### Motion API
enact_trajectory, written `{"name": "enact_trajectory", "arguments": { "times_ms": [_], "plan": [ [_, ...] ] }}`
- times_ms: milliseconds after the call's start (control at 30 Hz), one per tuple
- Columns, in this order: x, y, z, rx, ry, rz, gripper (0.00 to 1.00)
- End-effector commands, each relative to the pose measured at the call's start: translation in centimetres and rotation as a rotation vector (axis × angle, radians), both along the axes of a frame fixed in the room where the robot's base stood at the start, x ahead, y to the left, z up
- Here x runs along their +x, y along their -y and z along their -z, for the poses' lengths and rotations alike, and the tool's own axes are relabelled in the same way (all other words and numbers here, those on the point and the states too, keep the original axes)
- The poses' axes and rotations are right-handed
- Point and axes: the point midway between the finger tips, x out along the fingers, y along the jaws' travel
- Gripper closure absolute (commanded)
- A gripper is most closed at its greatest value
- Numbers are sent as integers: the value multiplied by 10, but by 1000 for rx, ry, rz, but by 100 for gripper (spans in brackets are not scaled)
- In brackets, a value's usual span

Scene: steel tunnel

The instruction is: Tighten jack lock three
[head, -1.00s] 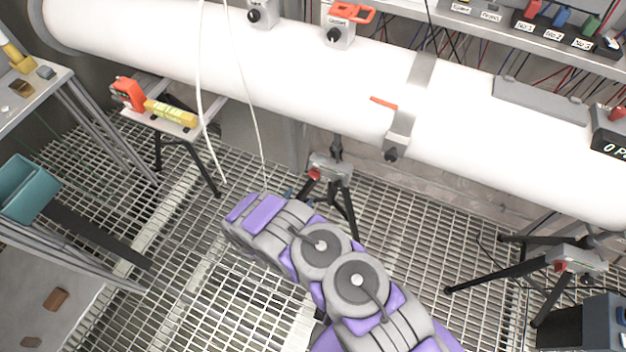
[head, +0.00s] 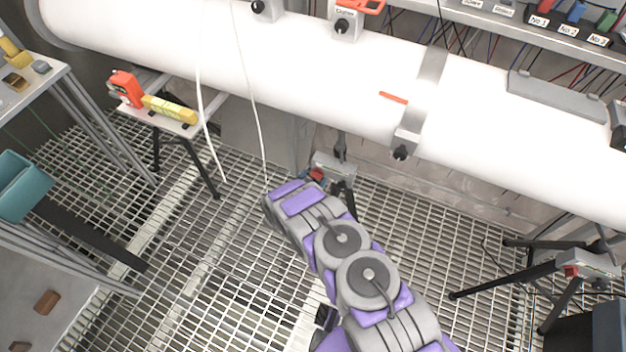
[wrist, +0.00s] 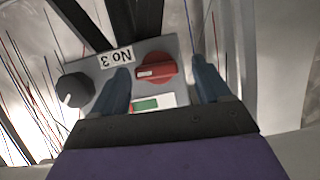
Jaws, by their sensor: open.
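The jack's grey control box, labelled No 3 upside down in the wrist view (wrist: 185,48), carries a red knob (wrist: 156,70), a black knob (wrist: 75,90) with a white mark, and a small green display (wrist: 147,103). My gripper (wrist: 162,68) is open, with one blue-grey finger on each side of the red knob. I cannot tell whether the fingers touch it. In the head view the box (head: 338,168) sits on a black tripod under the white pipe. Its red knob (head: 317,174) shows close to the end of my arm. My gripper's fingers are hidden there.
The large white pipe (head: 300,75) runs above the box. Another jack (head: 585,265) stands on the right. A small table (head: 140,112) with red and yellow devices is at left, near a teal bin (head: 20,185). White cables hang down near my arm. The grating floor is mostly clear.

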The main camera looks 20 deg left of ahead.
Motion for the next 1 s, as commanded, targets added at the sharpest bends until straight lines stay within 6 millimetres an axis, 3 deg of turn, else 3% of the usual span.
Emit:
{"name": "enact_trajectory", "arguments": {
  "times_ms": [133, 700, 1000],
  "plan": [
    [0, 2, -1, 2, 0, 1, 24],
    [0, 1, 0, 0, -1, 0, 79],
    [-1, 1, 0, 35, -1, -1, 79]
  ]
}}
